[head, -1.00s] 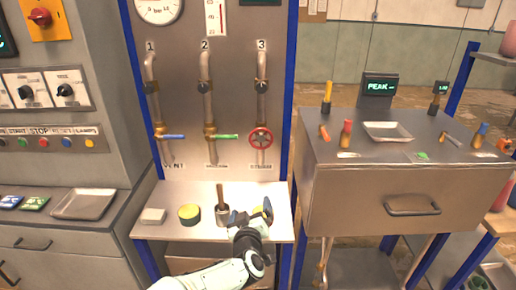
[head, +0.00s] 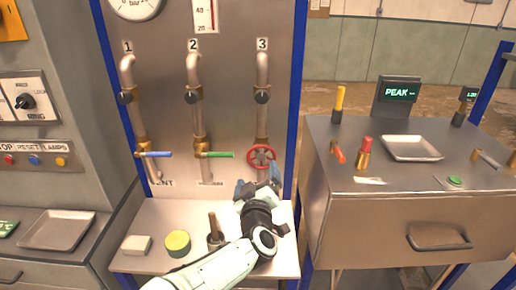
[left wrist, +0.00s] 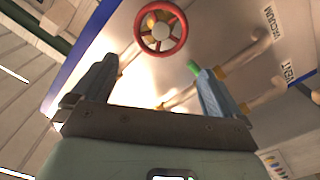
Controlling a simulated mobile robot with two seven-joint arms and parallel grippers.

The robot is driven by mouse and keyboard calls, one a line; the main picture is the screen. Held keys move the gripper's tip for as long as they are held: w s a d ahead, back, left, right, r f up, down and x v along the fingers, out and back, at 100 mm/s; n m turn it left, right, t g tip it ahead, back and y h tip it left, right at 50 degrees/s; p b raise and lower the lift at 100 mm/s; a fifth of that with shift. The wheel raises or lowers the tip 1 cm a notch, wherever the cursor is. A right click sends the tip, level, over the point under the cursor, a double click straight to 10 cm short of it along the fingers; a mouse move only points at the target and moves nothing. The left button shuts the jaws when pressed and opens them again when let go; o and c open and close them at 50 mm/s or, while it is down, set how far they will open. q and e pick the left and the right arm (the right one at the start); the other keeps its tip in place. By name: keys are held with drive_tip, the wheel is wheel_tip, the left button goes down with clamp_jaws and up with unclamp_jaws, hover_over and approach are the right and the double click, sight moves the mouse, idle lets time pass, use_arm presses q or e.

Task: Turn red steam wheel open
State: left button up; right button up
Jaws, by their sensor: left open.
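The red steam wheel (head: 261,157) is on the pipe marked 3, on the right of the panel. In the left wrist view the wheel (left wrist: 160,27) shows as a red ring with a hub, ahead of and between the fingers. My left gripper (head: 258,188) is just below the wheel in the head view, apart from it. In the left wrist view the left gripper (left wrist: 152,88) has its two blue-grey fingers wide apart with nothing between them. My right gripper is not in view.
A blue lever (head: 155,154) and a green lever (head: 217,154) are on pipes 1 and 2. A white block (head: 136,245), a yellow round tin (head: 177,243) and a brush-like tool in a cup (head: 214,235) stand on the shelf below. A metal cabinet (head: 345,215) stands to the right.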

sight(258, 154)
use_arm(q)
drive_tip(key=w+p, duration=0.1)
drive_tip(key=w, duration=0.2)
drive_tip(key=w+p, duration=0.1)
drive_tip(key=w, duration=0.3)
drive_tip(key=w+p, duration=0.1)
drive_tip(key=w, duration=0.3)
drive_tip(key=shift+r+p, duration=0.25)
drive_tip(key=shift+p, duration=0.1)
drive_tip(key=shift+w+f, duration=0.1)
drive_tip(key=shift+w, duration=0.45)
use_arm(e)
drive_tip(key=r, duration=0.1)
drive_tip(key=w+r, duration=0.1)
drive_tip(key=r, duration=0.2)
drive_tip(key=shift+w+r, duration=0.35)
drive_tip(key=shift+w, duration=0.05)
use_arm(q)
drive_tip(key=shift+s, duration=0.1)
drive_tip(key=c, duration=0.6)
